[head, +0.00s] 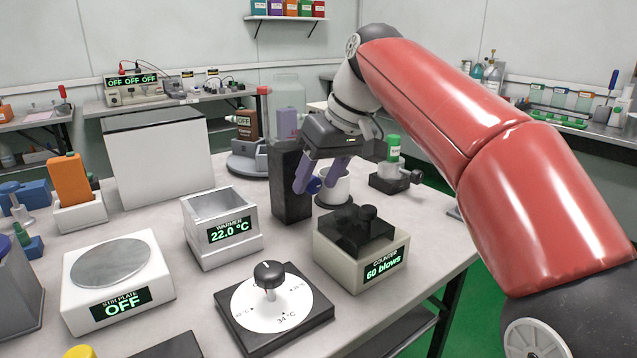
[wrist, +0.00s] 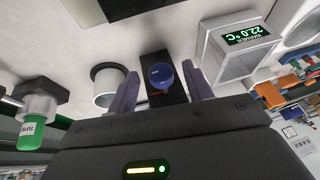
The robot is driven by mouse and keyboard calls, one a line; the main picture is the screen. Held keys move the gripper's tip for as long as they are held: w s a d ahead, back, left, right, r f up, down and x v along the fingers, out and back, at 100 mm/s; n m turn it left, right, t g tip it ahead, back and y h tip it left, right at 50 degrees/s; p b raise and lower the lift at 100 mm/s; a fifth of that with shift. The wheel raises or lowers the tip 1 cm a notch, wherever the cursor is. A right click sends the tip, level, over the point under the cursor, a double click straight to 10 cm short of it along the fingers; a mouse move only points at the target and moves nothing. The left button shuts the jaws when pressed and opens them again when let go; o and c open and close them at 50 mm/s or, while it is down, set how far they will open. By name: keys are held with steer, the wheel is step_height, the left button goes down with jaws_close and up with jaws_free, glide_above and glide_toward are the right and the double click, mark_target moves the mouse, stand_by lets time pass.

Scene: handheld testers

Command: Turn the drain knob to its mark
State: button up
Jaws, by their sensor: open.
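A round blue knob (wrist: 161,76) sticks out from a tall black block (wrist: 162,50); I take it for the drain knob, though no label is readable. The knob also shows in the head view (head: 314,185), partly behind a finger. My gripper (wrist: 160,72) is open, pointing at the block, with one purple finger on each side of the knob and visible gaps between. In the head view my gripper (head: 319,180) is at the right side of the black block (head: 289,180). A small reddish patch shows by the knob; I cannot tell whether it is the mark.
A white cup (head: 336,188) stands right of the block. The counter box (head: 362,252), warmer (head: 222,228) and a dial with a black knob (head: 270,275) are nearer. A green-capped bottle (head: 393,150) stands on a stand behind. Bare table lies between the warmer and the counter.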

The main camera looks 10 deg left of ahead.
steer(key=shift+a+f, duration=0.1)
steer(key=shift+f, duration=0.1)
steer(key=shift+c, duration=0.2)
steer(key=c, duration=0.9)
